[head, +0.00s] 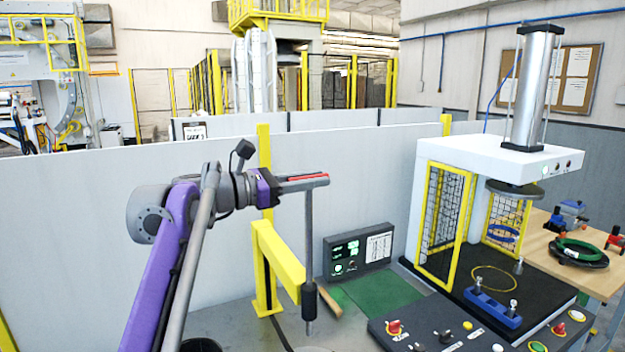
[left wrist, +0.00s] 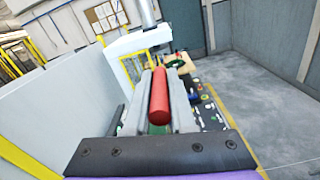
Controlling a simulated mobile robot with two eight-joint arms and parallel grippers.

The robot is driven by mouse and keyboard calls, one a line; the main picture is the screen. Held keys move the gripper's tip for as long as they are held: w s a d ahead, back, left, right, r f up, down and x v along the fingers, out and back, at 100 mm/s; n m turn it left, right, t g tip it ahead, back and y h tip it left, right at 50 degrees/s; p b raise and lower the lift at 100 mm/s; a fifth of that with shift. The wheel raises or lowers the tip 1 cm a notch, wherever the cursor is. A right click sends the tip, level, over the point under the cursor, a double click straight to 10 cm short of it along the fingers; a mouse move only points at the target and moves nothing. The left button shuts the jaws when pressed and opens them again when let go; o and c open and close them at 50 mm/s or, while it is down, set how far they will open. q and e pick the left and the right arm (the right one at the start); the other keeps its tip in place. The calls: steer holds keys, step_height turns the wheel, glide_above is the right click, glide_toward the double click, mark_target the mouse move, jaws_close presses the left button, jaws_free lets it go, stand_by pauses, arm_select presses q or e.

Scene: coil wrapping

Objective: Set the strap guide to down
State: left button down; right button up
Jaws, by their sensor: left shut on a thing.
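My left gripper (head: 303,182) comes in from the left and is shut on a red handle (head: 308,177). In the left wrist view the red handle (left wrist: 159,97) lies lengthwise between the two grey fingers. A thin grey rod (head: 309,235) runs almost straight down from the handle end to a dark sleeve (head: 310,299) beside the end of a yellow arm. The rod and handle look like the strap guide's lever, standing upright with the handle at the top. The joint between handle and rod is partly hidden by the fingers. My right gripper is not in view.
A yellow post with a short arm (head: 278,262) stands behind the rod. A dark display box (head: 357,250) is to its right. A press (head: 497,158) with yellow mesh guards and a button panel (head: 470,335) fill the right. Grey partition walls (head: 80,230) stand behind.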

mark_target(312, 285)
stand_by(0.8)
arm_select(q)
step_height(312, 285, down, 22)
steer(key=b, duration=0.8)
steer(key=shift+r, duration=0.25)
steer(key=shift+f+b, duration=0.3)
steer(key=shift+f, duration=0.2)
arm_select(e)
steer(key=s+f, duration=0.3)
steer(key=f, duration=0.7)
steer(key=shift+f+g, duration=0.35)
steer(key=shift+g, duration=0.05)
arm_select(q)
steer(key=c, duration=0.8)
jaws_free()
steer(key=shift+o, duration=0.2)
steer(key=shift+a, duration=0.1)
steer(key=v, duration=1)
steer(key=shift+s+a, duration=0.2)
steer(key=shift+a, duration=0.1)
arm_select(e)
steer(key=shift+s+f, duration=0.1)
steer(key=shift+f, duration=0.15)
